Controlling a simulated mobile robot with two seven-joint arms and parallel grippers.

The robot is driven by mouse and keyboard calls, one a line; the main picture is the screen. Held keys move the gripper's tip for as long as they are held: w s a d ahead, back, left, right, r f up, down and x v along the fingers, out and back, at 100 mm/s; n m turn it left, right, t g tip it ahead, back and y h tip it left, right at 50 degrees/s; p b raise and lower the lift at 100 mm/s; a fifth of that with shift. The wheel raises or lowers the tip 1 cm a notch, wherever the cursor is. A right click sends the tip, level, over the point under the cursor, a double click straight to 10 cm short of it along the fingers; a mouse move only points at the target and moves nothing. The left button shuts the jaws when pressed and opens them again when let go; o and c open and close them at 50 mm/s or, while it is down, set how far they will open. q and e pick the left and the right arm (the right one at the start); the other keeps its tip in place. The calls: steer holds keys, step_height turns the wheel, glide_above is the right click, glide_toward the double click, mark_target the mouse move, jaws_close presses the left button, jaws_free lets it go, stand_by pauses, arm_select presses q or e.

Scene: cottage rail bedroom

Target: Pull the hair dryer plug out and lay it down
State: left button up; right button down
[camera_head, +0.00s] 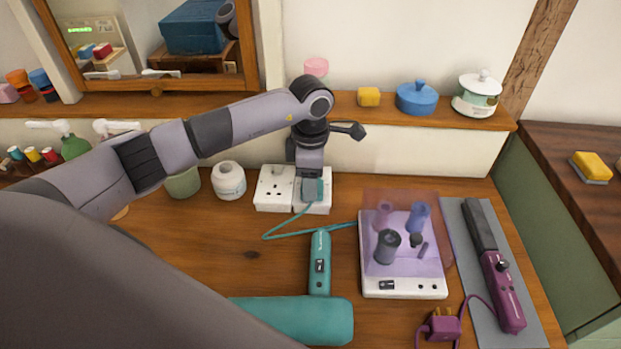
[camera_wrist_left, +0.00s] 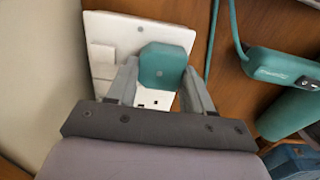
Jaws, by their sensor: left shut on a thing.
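The teal hair dryer plug (camera_head: 313,188) is at the right part of the white double socket (camera_head: 272,190) on the wooden top, near the wall. My left gripper (camera_head: 311,178) reaches down over it and is shut on the plug. In the left wrist view the plug (camera_wrist_left: 162,64) sits between the two fingers (camera_wrist_left: 160,82), against the white socket (camera_wrist_left: 105,45). I cannot tell how far its pins are in. The teal cord runs from it toward the teal hair dryer (camera_head: 320,262), which lies in front, partly behind my arm. My right gripper is not in view.
A white box with a clear lid (camera_head: 403,287) and a purple straightener (camera_head: 503,290) on a grey mat lie to the right. A purple plug (camera_head: 443,325) lies in front. A white jar (camera_head: 228,180) stands left of the socket. Some bare wood shows between socket and box.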

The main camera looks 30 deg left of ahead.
arm_select(q)
steer(key=shift+r+p, duration=1.75)
steer(key=shift+r, duration=1.05)
